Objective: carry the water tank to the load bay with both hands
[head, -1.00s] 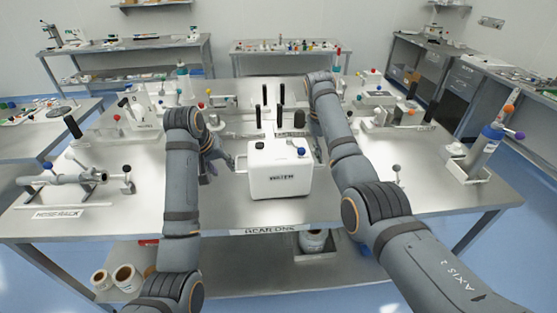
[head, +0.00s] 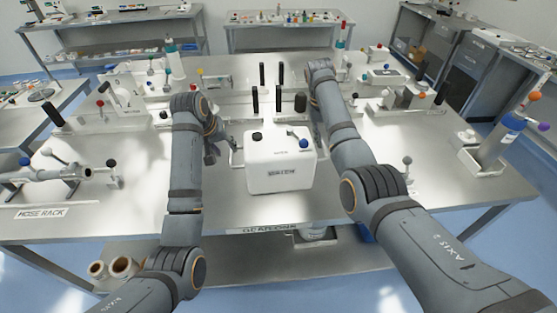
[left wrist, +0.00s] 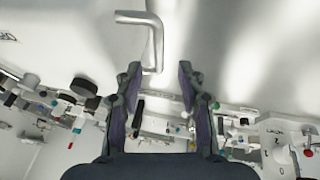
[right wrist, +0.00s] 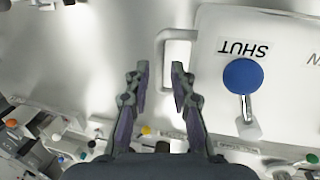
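The water tank (head: 281,168) is a white box with a dark cap and a blue knob on top, upright on the steel table, with a handle at each side. My left gripper (head: 212,148) is beside its left handle. In the left wrist view a metal handle (left wrist: 152,40) lies just beyond the open, empty fingers (left wrist: 160,75). In the right wrist view my right gripper (right wrist: 160,72) is open and empty, just short of a pale handle (right wrist: 164,50) on the tank (right wrist: 280,90). The right gripper is hidden in the head view. I cannot identify the load bay.
Several black upright posts (head: 255,100) stand close behind the tank. A hose rack (head: 60,175) is on the table's left, and a holder with a blue-banded cylinder (head: 500,140) on its right. Paper rolls (head: 123,267) sit on the lower shelf. Bare table lies on both sides.

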